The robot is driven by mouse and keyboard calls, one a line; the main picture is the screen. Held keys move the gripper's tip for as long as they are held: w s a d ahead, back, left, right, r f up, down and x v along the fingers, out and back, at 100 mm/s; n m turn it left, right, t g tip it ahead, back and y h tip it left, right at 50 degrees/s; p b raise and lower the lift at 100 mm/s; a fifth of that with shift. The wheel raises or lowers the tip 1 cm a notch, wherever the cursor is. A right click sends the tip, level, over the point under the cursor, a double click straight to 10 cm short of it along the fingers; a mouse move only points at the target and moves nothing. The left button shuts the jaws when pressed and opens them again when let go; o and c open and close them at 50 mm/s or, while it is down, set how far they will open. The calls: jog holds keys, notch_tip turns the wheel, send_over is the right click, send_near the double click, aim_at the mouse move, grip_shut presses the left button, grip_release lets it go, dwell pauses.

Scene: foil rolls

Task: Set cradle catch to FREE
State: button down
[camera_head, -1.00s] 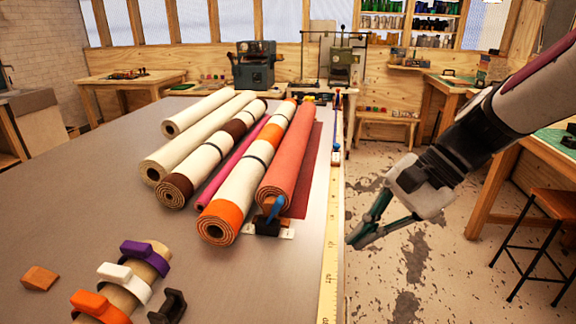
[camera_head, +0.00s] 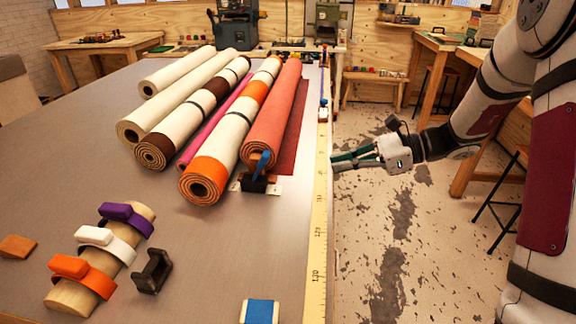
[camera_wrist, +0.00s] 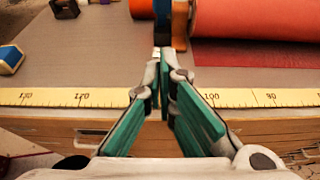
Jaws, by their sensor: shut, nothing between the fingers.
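The cradle catch is a small blue lever (camera_head: 264,162) on a dark block (camera_head: 253,184) with a white plate, at the near end of the red roll (camera_head: 272,125). In the wrist view the blue lever (camera_wrist: 180,18) shows straight ahead of the fingers, beside the red roll (camera_wrist: 255,18). Any lettering on the plate is too small to read. My gripper (camera_head: 334,163) is shut and empty, just right of the table's ruler edge, with its fingers pointing left toward the catch but apart from it. The green fingers (camera_wrist: 165,75) meet in the wrist view.
A yellow ruler (camera_head: 318,220) runs along the table's right edge. An orange-ended roll (camera_head: 205,185) lies left of the catch, with several other rolls beyond. A blue-and-white block (camera_head: 260,311), a dark holder (camera_head: 152,271) and a wooden rod with coloured clips (camera_head: 60,299) sit nearer.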

send_near(259, 167)
jog(key=f, duration=0.3)
jog(key=w+f, duration=0.1)
jog(key=f, duration=0.1)
jog(key=shift+a+f, duration=0.2)
jog(key=shift+a, duration=0.05)
jog(key=shift+w+a+r, duration=0.25)
jog(key=shift+a+r, duration=0.45)
jog(key=shift+a, duration=0.25)
jog(key=shift+w+a+r, duration=0.15)
jog(key=shift+a+r, duration=0.1)
jog(key=shift+a, duration=0.35)
jog(key=shift+p, duration=0.35)
jog(key=shift+a+r+h+p, duration=0.15)
jog(key=shift+r+h+p, duration=0.1)
jog(key=shift+h+p, duration=0.1)
